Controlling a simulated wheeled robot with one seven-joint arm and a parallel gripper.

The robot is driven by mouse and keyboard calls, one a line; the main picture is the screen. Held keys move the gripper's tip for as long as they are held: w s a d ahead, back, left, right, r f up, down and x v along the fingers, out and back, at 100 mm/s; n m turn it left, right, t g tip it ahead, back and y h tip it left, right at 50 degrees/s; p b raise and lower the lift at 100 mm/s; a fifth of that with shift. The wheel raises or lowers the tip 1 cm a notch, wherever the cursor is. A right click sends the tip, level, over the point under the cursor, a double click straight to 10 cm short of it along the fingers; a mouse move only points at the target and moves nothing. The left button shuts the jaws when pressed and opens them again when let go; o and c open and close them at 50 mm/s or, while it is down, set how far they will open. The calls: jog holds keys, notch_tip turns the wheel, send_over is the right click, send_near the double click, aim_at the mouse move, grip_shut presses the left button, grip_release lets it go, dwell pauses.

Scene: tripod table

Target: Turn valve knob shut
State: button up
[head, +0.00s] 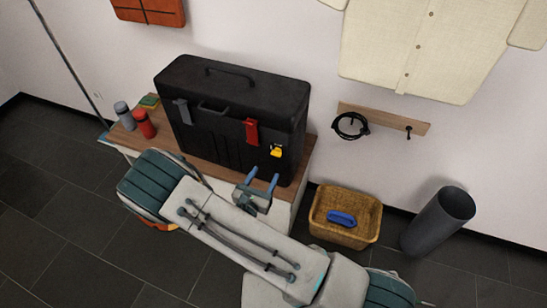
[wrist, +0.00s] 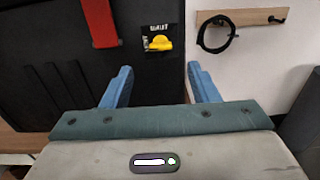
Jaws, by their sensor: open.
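The yellow valve knob (head: 276,151) sits on a small dark plate on the front of the black toolbox (head: 215,125), near its right end. In the wrist view the yellow knob (wrist: 158,43) shows below white lettering, too small to read surely. My gripper (head: 263,177) is open, its two blue fingers empty and apart. It is just in front of and below the knob, and does not touch it. In the wrist view the knob lies beyond the fingertips (wrist: 160,70), between the two fingers.
The toolbox stands on a wooden-topped cabinet (head: 185,155) with a red bottle (head: 145,124) and grey bottle (head: 123,114) at left. A red latch (head: 252,131) is left of the knob. A wicker basket (head: 345,216) and dark bin (head: 438,222) stand on the floor at right.

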aim_at(276, 153)
jog(key=x, duration=0.8)
jog(key=shift+w, duration=0.3)
jog(key=shift+d, duration=0.1)
jog(key=c, duration=1)
